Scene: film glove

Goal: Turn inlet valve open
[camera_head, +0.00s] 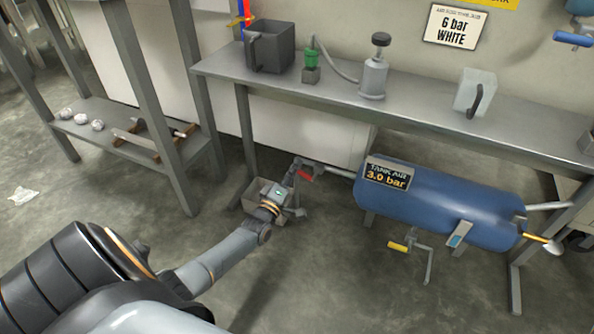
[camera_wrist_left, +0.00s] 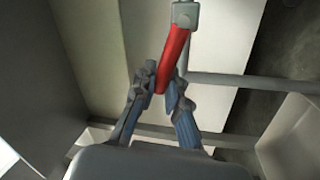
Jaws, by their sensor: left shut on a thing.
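The inlet valve has a red lever handle (camera_head: 305,174) on the pipe to the left of the blue air tank (camera_head: 445,205). In the left wrist view the red handle (camera_wrist_left: 173,58) runs from a grey valve body (camera_wrist_left: 185,14) at the top down between my fingers. My left gripper (camera_head: 298,170) is at the handle, and in the left wrist view its fingers (camera_wrist_left: 164,90) are shut on the handle's lower end. The tank's sign reads 3.0 bar. My right gripper is not in view.
A steel bench (camera_head: 430,115) stands above the tank, with a dark container (camera_head: 270,48), a green-topped fitting (camera_head: 311,58) and a grey pump-like bottle (camera_head: 373,75) on it. A yellow-handled valve (camera_head: 398,246) sits under the tank.

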